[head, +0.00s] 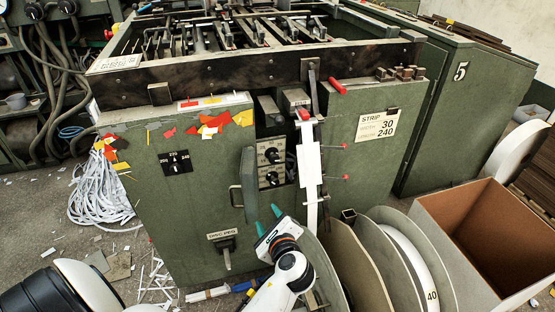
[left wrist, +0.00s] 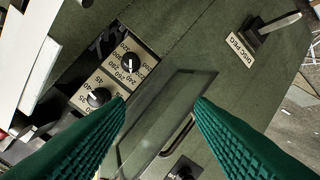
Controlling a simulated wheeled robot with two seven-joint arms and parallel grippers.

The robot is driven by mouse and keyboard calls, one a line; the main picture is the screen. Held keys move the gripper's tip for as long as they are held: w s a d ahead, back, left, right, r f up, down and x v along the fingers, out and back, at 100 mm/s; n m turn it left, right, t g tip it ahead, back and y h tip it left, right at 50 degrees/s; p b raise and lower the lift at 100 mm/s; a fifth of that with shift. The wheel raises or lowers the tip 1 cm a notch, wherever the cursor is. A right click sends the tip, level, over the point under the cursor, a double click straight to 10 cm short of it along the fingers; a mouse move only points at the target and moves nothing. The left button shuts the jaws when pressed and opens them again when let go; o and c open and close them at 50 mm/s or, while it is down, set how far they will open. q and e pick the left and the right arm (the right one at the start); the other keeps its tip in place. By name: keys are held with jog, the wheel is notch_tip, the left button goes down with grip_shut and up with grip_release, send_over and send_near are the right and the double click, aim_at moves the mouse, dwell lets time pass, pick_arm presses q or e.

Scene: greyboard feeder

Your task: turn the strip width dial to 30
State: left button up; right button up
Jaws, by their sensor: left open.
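The sign plate (head: 378,125) on the machine reads STRIP, with 30 and 240. Two black dials sit in an open recess in the head view, an upper dial (head: 272,156) and a lower dial (head: 272,178). The left wrist view shows both, one dial (left wrist: 98,97) beside a 40 mark and the other (left wrist: 130,63) among numbers in the 200s. Labels and pointer settings are too small to read surely. My left gripper (head: 267,218) is open and empty, below the recess and apart from the dials; its fingers (left wrist: 159,101) spread wide. My right gripper is not in view.
A small green door (head: 249,183) with a handle stands open left of the recess. A lever marked DISC PEG (head: 224,250) is below it. A white strip (head: 309,168) hangs right of the dials. Large discs (head: 352,262) and a cardboard box (head: 430,215) stand at right.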

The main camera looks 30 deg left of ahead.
aim_at(275, 160)
pick_arm(q)
jog(key=w+d+r+m+t+y, duration=0.2)
jog(key=w+r+m+t, duration=0.1)
jog(key=w+r+m, duration=0.4)
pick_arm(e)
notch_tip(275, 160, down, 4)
pick_arm(q)
jog(key=shift+m, duration=0.3)
jog(key=x, duration=0.3)
jog(key=f+b+x, duration=0.1)
jog(key=x, duration=0.6)
jog(key=shift+s+a+f, duration=0.2)
jog(key=shift+s+f, duration=0.05)
jog(key=shift+f, duration=0.1)
jog(key=shift+w+a, duration=0.35)
jog(key=shift+a, duration=0.05)
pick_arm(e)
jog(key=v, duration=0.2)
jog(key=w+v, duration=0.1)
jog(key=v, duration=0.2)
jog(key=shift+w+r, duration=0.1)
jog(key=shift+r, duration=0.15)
pick_arm(q)
jog(key=c, duration=1)
jog(key=shift+b, duration=0.3)
